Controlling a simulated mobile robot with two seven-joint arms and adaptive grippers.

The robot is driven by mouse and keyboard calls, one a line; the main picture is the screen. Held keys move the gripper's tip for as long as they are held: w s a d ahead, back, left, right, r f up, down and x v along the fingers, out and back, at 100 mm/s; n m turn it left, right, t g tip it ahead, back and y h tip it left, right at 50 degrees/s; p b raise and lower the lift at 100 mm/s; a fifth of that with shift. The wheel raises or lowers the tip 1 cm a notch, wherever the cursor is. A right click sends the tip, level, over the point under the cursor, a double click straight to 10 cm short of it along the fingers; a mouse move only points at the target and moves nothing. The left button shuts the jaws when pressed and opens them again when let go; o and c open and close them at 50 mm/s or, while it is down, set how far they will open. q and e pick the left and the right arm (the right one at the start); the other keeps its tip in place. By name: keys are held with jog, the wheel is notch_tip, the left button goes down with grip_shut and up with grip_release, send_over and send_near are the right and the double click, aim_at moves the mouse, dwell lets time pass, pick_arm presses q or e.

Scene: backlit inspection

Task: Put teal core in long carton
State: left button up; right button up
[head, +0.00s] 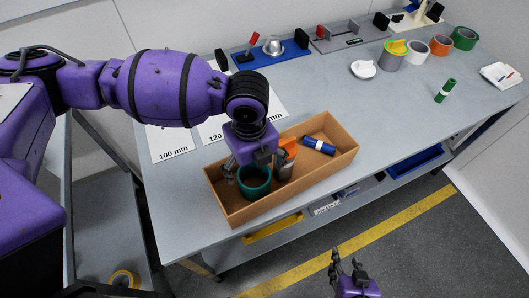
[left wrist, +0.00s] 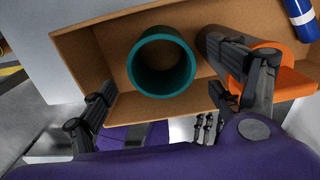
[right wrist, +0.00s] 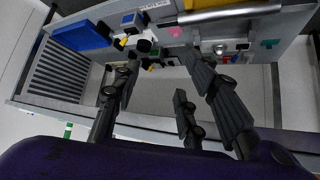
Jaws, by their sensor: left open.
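The teal core (head: 255,189) stands upright inside the long carton (head: 345,157), at the carton's left end. In the left wrist view the core (left wrist: 163,43) shows its round open end, with the carton's (left wrist: 117,50) walls around it. My left gripper (head: 252,172) is at the core, open, with its fingers apart on either side of the core's rim and no clear contact. It also shows in the left wrist view (left wrist: 168,85). My right gripper (head: 347,268) is open and empty, in front of the table, away from the carton.
The carton also holds an orange-and-grey cylinder (head: 287,160) beside the core and a blue roll (head: 319,146) further right. A green roll (head: 445,91), tape rolls (head: 442,46) and a white dish (head: 363,69) stand on the table's right. Table space right of the carton is clear.

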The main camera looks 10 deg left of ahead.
pick_arm(q)
notch_tip(320, 180, up, 4)
jog(key=shift+f, duration=0.1)
pick_arm(e)
jog(key=shift+s+f, duration=0.2)
jog(key=shift+s, duration=0.4)
jog(key=shift+w+a+r, duration=0.1)
jog(key=shift+w, duration=0.2)
pick_arm(q)
jog(key=shift+s, duration=0.1)
